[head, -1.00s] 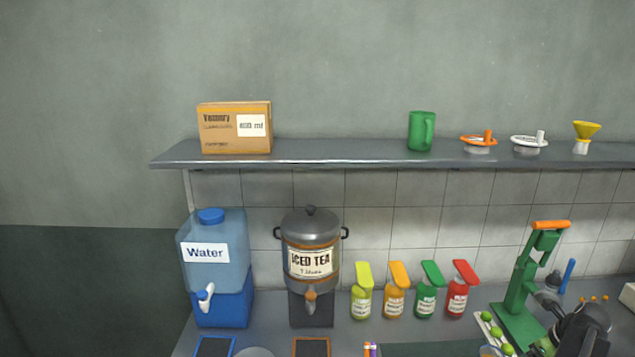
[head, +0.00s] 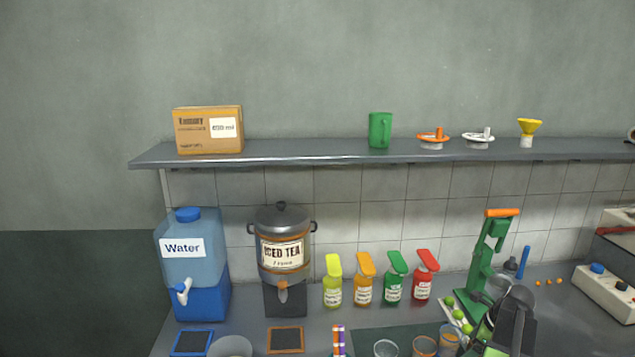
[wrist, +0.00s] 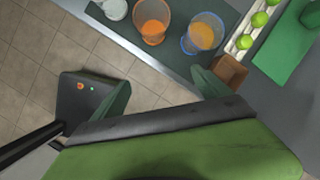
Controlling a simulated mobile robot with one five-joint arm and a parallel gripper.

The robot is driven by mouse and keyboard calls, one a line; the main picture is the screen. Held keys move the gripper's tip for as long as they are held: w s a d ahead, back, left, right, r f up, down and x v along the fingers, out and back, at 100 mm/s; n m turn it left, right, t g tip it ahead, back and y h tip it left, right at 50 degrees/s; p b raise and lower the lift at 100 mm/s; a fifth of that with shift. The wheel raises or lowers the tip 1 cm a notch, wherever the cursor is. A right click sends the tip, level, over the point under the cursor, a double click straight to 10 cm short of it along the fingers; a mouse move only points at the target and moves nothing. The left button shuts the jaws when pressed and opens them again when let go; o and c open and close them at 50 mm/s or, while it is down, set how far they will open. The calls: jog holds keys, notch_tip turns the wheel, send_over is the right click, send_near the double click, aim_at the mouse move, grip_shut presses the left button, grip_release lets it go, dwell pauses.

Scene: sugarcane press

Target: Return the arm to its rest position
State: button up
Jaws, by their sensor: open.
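My gripper (wrist: 160,92) shows in the wrist view with its green-padded fingers spread apart and nothing between them. It hangs over the tiled floor, just off the counter's front edge. My dark folded arm (head: 513,318) shows at the lower right of the head view, in front of the green press (head: 488,255). The fingertips cannot be made out in the head view. Two glasses with orange drink, one (wrist: 153,22) and another (wrist: 203,33), stand on the counter beyond the gripper in the wrist view.
The counter (head: 590,325) holds a water dispenser (head: 190,262), an iced tea urn (head: 282,245), several coloured bottles (head: 363,285) and limes (head: 458,314).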

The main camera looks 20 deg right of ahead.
jog(key=w+a+f+n+g, duration=0.1)
jog(key=w+a+n, duration=0.45)
jog(key=a, duration=0.45)
jog(key=w+a+n+g, duration=0.1)
jog(key=w+a+n, duration=0.4)
jog(key=a, duration=0.5)
jog(key=w+a+f+n+g, duration=0.1)
jog(key=w+a+n, duration=0.2)
jog(key=a+n, duration=0.5)
jog(key=a+n+b, duration=0.1)
jog(key=a+n, duration=1.1)
jog(key=a, duration=1.1)
jog(key=shift+s+a+f+g+h, duration=0.3)
jog(key=shift+a+f+g+h, duration=0.05)
jog(key=shift+a+g+h, duration=0.05)
